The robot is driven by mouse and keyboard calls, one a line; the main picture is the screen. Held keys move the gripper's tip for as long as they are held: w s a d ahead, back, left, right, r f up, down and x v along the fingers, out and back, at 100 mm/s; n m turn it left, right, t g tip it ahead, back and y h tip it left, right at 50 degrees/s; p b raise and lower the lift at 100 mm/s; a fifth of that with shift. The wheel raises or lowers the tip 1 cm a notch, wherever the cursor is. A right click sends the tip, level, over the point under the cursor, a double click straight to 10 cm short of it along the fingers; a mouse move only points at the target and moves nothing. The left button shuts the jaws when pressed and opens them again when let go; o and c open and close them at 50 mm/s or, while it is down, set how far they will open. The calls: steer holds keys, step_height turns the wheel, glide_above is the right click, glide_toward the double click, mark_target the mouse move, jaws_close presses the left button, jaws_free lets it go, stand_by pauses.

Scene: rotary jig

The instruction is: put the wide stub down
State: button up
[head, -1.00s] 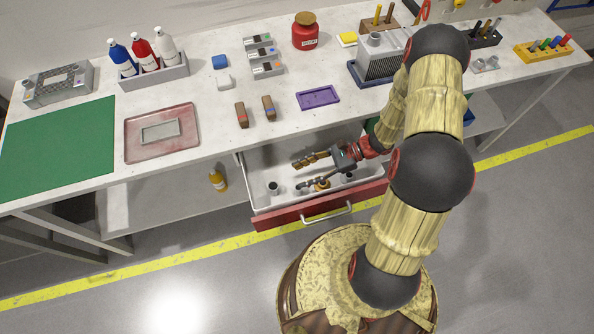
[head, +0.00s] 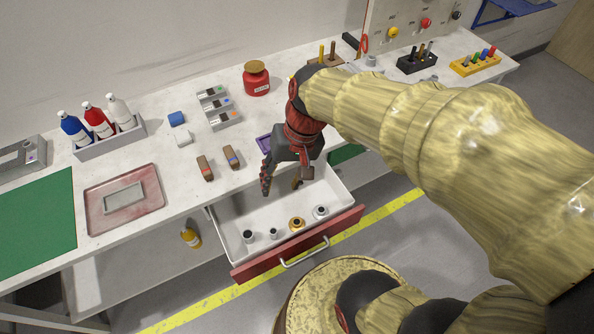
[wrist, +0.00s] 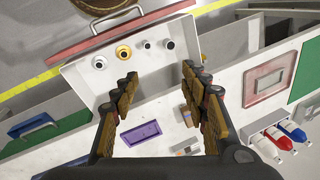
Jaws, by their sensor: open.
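Several stubs stand upright in the open drawer (head: 262,256): a dark-topped pale one (head: 248,236), a small pale one (head: 273,233), a gold-ringed one (head: 297,223) and a white one (head: 320,212). In the wrist view the gold-ringed stub (wrist: 124,52) and the white stub (wrist: 99,62) stand toward the left. I cannot tell for sure which is the wide stub. My gripper (head: 281,187) is over the back of the drawer, apart from the stubs. Its fingers (wrist: 160,80) are spread, with nothing between them.
The drawer has a red front (head: 300,245) and is pulled out below the white bench. On the bench, a purple tray (wrist: 141,133) and two brown blocks (head: 205,168) lie near the drawer. A yellow bottle (head: 190,237) is on the lower shelf. The drawer floor between stubs is bare.

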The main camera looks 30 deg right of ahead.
steer(key=s+d+r+n+t+h, duration=0.1)
steer(key=s+r+n+t+h, duration=0.1)
steer(key=r, duration=0.6)
steer(key=s+n+t, duration=0.1)
steer(key=s+t, duration=0.1)
steer(key=shift+s+d+r+n, duration=0.15)
steer(key=shift+s+r+n, duration=0.05)
steer(key=shift+s+n, duration=0.2)
